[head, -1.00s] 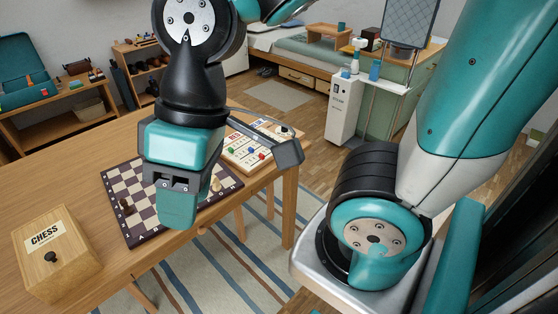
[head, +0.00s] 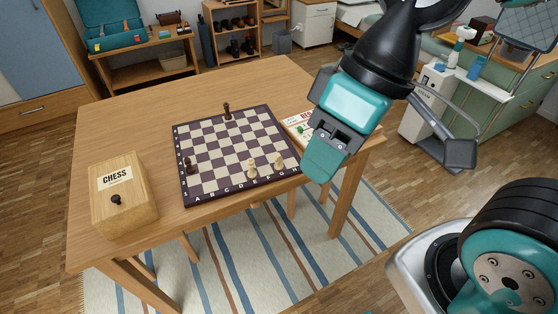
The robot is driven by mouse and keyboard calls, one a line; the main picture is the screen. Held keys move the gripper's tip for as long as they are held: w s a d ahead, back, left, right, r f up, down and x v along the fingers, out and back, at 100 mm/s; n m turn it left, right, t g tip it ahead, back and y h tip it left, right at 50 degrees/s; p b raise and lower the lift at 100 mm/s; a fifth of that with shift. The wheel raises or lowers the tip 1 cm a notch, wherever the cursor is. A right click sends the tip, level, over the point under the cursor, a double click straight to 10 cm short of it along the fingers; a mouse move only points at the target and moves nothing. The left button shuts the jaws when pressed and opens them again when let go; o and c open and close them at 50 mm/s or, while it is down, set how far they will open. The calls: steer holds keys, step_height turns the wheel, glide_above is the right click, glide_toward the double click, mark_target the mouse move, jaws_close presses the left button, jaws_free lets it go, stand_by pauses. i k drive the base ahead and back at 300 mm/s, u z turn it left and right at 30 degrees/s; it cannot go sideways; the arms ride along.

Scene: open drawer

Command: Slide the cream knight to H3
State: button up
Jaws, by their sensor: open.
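The chessboard (head: 180,185) lies on the wooden table, with letters A to H along its near edge. Two cream pieces stand near that edge: a left one (head: 252,169) and a right one (head: 279,162) closer to the H side. They are too small to tell surely which is the knight. The H file runs along the board's right side, and its H3 area looks empty. My gripper (head: 324,160) hangs just right of the board in the picture, empty and apart from the pieces. Its jaw gap is hard to see.
A dark piece (head: 227,111) stands at the far edge and another dark piece (head: 190,165) at the left. A wooden CHESS box (head: 122,195) sits left of the board. A game sheet (head: 297,122), partly hidden by my gripper, lies right of it.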

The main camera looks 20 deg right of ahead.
mark_target(278, 165)
steer(key=u, duration=1.85)
steer(key=i, duration=1.1)
steer(key=z, duration=2.25)
